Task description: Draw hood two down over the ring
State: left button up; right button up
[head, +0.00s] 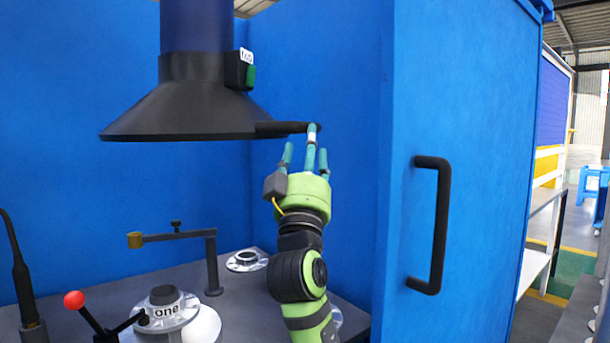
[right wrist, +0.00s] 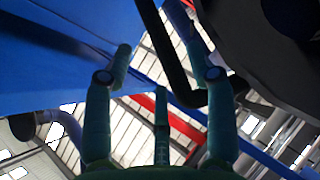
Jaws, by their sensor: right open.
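The black conical hood (head: 190,110) hangs from a dark blue duct (head: 196,25) in the head view, well above the bench. A small white tag, too small to read surely, sits on its collar, and a black bar handle (head: 280,128) sticks out right from its rim. My right gripper (head: 308,150) is open, fingers pointing up at the handle's end. In the right wrist view the dark bar (right wrist: 168,50) passes between the spread fingers (right wrist: 165,85). A flanged metal ring (head: 235,265) lies on the bench below. My left gripper is out of view.
A fitting labelled "one" (head: 165,313) and a red-knobbed lever (head: 75,300) stand at the front of the bench. A bracket arm (head: 180,236) rises behind them. A blue panel with a black handle (head: 436,225) is close on the right.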

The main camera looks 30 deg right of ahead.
jog(key=v, duration=0.6)
jog(key=shift+s+f, duration=0.15)
jog(key=shift+f, duration=0.1)
jog(key=shift+a, duration=0.15)
